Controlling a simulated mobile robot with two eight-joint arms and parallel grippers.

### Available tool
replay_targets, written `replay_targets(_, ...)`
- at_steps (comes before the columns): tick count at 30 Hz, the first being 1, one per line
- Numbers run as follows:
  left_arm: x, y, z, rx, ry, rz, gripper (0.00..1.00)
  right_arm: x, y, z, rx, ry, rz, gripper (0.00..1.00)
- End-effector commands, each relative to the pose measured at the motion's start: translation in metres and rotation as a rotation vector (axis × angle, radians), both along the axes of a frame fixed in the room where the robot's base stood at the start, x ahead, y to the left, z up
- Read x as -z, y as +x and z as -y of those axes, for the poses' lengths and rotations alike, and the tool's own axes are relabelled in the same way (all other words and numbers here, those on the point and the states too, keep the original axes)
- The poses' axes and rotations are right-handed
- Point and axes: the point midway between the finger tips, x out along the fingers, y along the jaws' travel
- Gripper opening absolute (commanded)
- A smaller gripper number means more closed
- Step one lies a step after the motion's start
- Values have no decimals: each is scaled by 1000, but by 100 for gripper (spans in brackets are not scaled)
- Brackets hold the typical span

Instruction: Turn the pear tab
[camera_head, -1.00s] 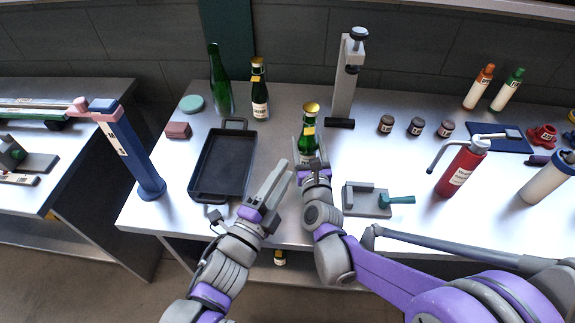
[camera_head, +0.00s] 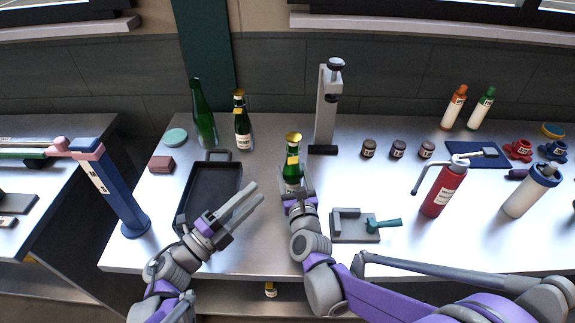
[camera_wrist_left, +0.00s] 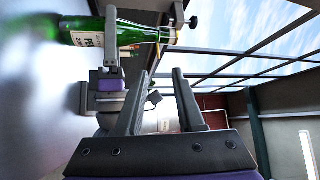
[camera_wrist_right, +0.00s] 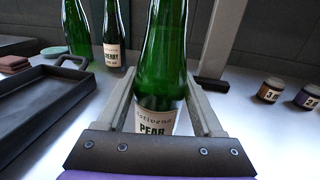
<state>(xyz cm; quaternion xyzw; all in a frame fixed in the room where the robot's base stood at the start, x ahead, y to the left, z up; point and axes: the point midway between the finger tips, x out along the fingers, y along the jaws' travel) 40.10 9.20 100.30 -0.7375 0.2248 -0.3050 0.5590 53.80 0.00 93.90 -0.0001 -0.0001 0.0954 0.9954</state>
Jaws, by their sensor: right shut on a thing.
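The pear bottle (camera_head: 291,174) is green, with a gold top (camera_head: 293,138) and a yellow tab (camera_head: 293,159) on its neck. It stands upright on the steel table. My right gripper (camera_head: 296,186) is shut around its lower body; the right wrist view shows the "PEAR" label (camera_wrist_right: 157,127) between the fingers. My left gripper (camera_head: 258,192) is open and empty, left of the bottle and apart from it. In the left wrist view the bottle (camera_wrist_left: 130,36) lies sideways at upper left, outside the open fingers (camera_wrist_left: 160,85), its gold neck (camera_wrist_left: 168,35) visible.
A black tray (camera_head: 181,208) lies left, partly behind my left arm. A cherry bottle (camera_head: 242,125) and a plain green bottle (camera_head: 203,118) stand behind. A grey press stand (camera_head: 326,110) is behind right. A grey fixture with teal handle (camera_head: 355,226) sits right of my right gripper.

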Motion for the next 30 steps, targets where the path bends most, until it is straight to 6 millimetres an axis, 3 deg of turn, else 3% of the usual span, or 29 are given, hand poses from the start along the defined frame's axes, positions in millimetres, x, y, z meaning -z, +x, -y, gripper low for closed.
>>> replay_targets(5, 0, 10, 10, 20, 3, -9, 38, 0, 0, 0, -1, 0, 0, 0)
replay_targets(18, -16, 69, 67, 17, 2, -8, 38, 0, 0, 0, -1, 0, 0, 0)
replay_targets(30, -20, 83, 81, 13, 4, -7, 38, 0, 0, 0, 0, 0, 0, 0)
